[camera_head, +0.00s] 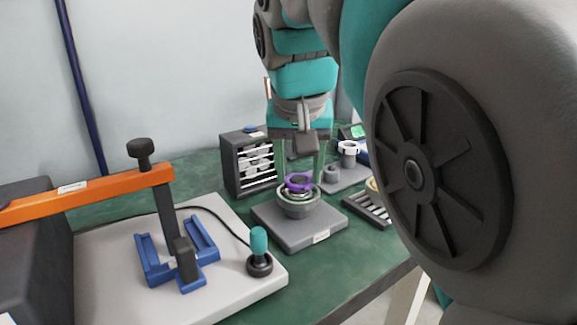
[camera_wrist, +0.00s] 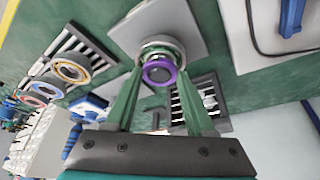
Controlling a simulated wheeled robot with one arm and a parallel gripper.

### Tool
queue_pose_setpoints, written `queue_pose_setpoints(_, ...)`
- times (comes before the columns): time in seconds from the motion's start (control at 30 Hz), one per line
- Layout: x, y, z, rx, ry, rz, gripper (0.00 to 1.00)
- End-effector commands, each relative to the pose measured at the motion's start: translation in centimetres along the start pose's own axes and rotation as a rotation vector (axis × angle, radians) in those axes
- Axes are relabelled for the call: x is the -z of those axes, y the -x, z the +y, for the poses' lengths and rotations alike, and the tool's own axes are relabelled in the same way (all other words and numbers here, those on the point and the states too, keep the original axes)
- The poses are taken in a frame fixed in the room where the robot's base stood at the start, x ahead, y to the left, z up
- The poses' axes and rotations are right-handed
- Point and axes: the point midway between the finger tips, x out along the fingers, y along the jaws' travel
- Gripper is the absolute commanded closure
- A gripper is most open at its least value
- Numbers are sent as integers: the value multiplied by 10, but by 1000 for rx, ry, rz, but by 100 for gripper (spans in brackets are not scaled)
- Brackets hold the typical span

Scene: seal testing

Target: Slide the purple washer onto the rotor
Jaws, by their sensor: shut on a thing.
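The purple washer (camera_head: 290,181) is a small ring just above the rotor in the head view; it also shows in the wrist view (camera_wrist: 147,72). My gripper (camera_head: 300,180) points down with its two green fingers on either side of the washer, shut on it; the fingertips show in the wrist view (camera_wrist: 161,72). The rotor (camera_head: 299,207) is a round grey part with a metallic ring, on a grey labelled base plate (camera_head: 272,219). The washer overlaps the rotor's top in both views. I cannot tell whether they touch.
A dark rack (camera_head: 231,170) with white pieces stands behind left. A slotted tray (camera_head: 368,210) with rings and a plate with grey parts (camera_head: 333,177) are at the right. A blue fixture with an orange lever (camera_head: 120,188) and a teal-handled tool (camera_head: 259,242) are at the front left.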

Motion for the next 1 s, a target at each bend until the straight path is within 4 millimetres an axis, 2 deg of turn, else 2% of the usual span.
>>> queue_pose_setpoints(1.0, -4, -11, 0, 0, 0, 1, 100)
